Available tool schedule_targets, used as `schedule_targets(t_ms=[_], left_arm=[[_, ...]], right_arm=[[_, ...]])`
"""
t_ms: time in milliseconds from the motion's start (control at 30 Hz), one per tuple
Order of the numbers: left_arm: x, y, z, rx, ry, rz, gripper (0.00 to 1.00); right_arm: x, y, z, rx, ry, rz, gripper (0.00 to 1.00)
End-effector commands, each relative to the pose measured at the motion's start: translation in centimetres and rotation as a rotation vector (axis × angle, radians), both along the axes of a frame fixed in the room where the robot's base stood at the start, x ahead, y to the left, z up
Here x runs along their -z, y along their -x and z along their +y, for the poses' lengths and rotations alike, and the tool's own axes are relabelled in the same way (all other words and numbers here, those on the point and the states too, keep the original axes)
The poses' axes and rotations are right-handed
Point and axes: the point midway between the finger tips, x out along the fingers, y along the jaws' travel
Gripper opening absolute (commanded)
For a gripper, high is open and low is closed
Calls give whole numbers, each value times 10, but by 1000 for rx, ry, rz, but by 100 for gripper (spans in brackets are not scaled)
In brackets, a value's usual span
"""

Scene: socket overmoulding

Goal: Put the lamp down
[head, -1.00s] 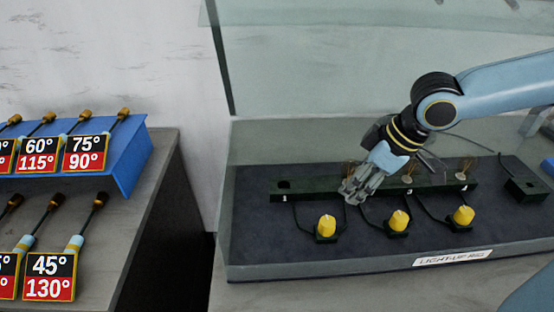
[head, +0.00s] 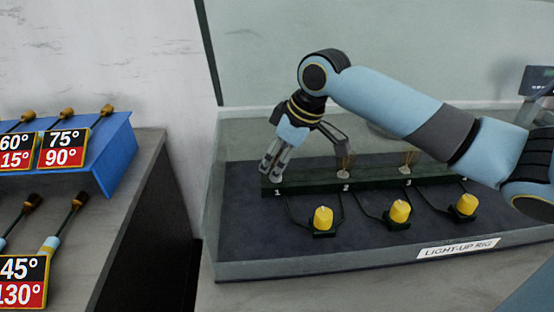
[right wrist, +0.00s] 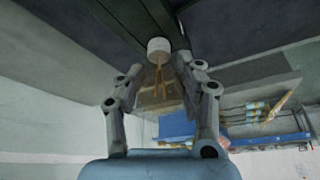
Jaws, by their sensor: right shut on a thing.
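My right gripper (head: 270,169) is shut on a lamp, low over the left end of the dark rail, by position 1. In the right wrist view the lamp shows between the fingers, with a white base (right wrist: 158,46) pointing to the dark rail (right wrist: 150,20) and thin gold wires (right wrist: 158,78) inside a clear bulb. Whether its base is in the hole or just above it I cannot tell. Two similar lamps stand at position 2 (head: 346,166) and position 3 (head: 407,163). My left gripper is not in view.
Yellow buttons (head: 323,218) on black bases stand in front of the rail, wired to it. The rig's dark board (head: 260,240) bears a "LIGHT-UP RIG" label (head: 459,249). A blue rack (head: 120,150) with tools and angle signs is at left. A clear panel stands behind.

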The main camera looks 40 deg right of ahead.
Motion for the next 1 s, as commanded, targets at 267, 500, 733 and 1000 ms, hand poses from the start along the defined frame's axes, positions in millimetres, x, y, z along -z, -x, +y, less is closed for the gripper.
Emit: schedule_targets(t_ms=[267,500,733,1000], left_arm=[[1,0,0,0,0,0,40],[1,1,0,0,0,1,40],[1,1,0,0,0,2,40],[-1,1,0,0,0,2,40]], right_arm=[[12,0,0,0,1,-1,11],[14,0,0,0,1,-1,48],[14,0,0,0,1,-1,62],[1,3,-2,0,3,-2,62]])
